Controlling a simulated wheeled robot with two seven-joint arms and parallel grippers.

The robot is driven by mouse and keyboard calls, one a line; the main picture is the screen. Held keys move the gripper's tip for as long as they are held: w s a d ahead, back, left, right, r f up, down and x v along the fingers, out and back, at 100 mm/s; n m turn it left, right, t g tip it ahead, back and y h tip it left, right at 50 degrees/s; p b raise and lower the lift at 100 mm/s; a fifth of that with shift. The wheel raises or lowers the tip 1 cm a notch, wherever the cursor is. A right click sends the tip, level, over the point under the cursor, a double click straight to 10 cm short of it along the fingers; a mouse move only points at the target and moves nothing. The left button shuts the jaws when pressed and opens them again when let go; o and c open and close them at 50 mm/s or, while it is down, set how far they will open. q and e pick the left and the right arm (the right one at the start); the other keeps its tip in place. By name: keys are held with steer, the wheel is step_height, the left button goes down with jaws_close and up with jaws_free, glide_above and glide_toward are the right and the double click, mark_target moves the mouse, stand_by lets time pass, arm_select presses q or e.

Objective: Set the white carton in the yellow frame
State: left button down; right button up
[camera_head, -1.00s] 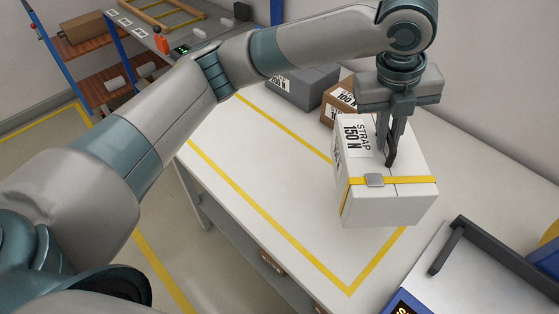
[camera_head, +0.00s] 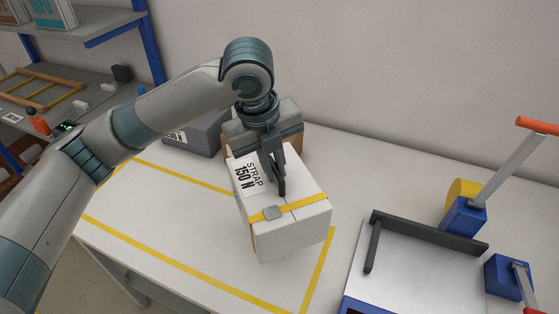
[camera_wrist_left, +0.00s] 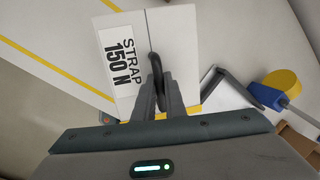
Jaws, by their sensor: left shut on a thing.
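The white carton (camera_head: 290,232) has a yellow strap, a grey buckle and a "STRAP 150 N" label on top. It also shows in the left wrist view (camera_wrist_left: 182,50). My left gripper (camera_head: 278,188) points down over its top and is shut on it, with a dark loop between the fingers (camera_wrist_left: 158,85). The yellow frame (camera_head: 190,266) is a taped outline on the white table. The carton covers its back right part in the head view. I cannot tell whether the carton's underside touches the table. My right gripper is not in view.
A grey box (camera_head: 196,136) and a brown box (camera_head: 292,142) stand behind the carton. To the right are a dark-edged flat plate (camera_head: 410,270) and blue fixtures with a red-orange-handled lever (camera_head: 510,165). The framed area left of the carton is clear.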

arm_select(q)
steer(key=p, duration=0.3)
glide_above(238, 201)
steer(key=f, duration=0.3)
steer(key=a+f, duration=0.1)
steer(key=f, duration=0.1)
steer(key=shift+s+f, duration=0.1)
steer(key=shift+s, duration=0.25)
steer(key=shift+d+f, duration=0.1)
steer(key=shift+s+p+x, duration=0.1)
steer(key=shift+p+x, duration=0.1)
steer(key=shift+x, duration=0.45)
steer(key=shift+s+p+x, duration=0.15)
steer(key=shift+p+x, duration=0.05)
steer(key=shift+x, duration=0.45)
steer(key=shift+a+f, duration=0.25)
steer(key=shift+f, duration=0.45)
steer(key=c, duration=1.8)
jaws_free()
steer(key=shift+s+f, duration=0.1)
steer(key=shift+f, duration=0.05)
